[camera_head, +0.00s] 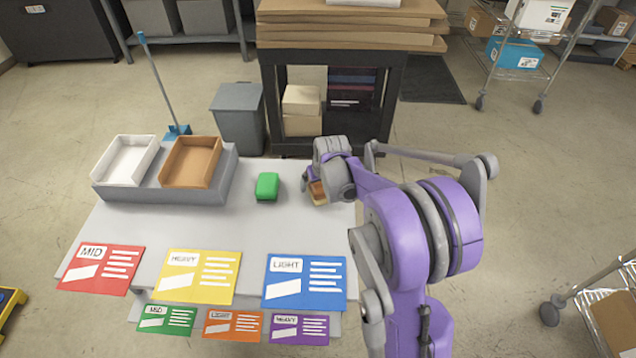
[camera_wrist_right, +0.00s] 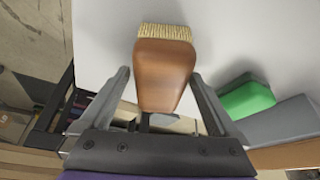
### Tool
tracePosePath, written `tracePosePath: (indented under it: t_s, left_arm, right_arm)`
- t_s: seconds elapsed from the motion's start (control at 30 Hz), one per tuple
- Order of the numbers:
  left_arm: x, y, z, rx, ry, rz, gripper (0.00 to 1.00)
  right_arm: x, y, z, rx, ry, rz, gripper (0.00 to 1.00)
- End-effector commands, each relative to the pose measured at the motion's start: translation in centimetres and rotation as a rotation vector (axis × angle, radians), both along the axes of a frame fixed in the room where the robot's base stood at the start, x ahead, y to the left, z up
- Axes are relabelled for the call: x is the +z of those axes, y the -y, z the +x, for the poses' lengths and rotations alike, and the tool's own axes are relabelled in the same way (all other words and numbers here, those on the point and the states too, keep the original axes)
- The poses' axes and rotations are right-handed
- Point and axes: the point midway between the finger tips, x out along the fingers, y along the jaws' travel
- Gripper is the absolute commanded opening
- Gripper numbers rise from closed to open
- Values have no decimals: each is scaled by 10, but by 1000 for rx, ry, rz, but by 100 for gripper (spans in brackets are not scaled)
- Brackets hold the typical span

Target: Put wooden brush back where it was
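The wooden brush (camera_head: 318,192) is near the table's right edge in the head view, partly hidden by my right gripper (camera_head: 309,188). In the right wrist view the brush (camera_wrist_right: 165,72) shows an orange-brown wooden body with pale bristles at its top end. The two fingers of my right gripper (camera_wrist_right: 161,76) stand on either side of the body, with narrow light gaps visible beside it. I see no clear contact. My left gripper is not in view.
A white tray (camera_head: 126,160) and a brown tray (camera_head: 190,162) sit on a grey stand at the left. Coloured cards line the front. The table's middle is clear.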

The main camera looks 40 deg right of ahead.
Motion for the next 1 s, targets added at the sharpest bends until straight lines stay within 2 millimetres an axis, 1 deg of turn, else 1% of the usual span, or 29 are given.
tracePosePath:
  t_s: [0.27,0.37,0.43,0.53,0.8,0.9,1.0]
  left_arm:
    - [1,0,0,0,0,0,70]
    - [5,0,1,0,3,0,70]
    - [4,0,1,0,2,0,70]
    - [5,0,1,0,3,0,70]
    - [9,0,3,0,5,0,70]
    - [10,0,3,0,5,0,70]
    - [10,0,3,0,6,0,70]
  right_arm:
    - [1,0,0,0,0,0,99]
    - [6,0,0,0,1,0,99]
    - [13,-1,-4,-1,0,0,99]
    - [29,-3,-11,-1,0,0,99]
    - [84,-10,-32,-1,0,0,99]
    - [98,-12,-38,-1,0,0,99]
    - [108,-13,-42,-1,0,0,99]
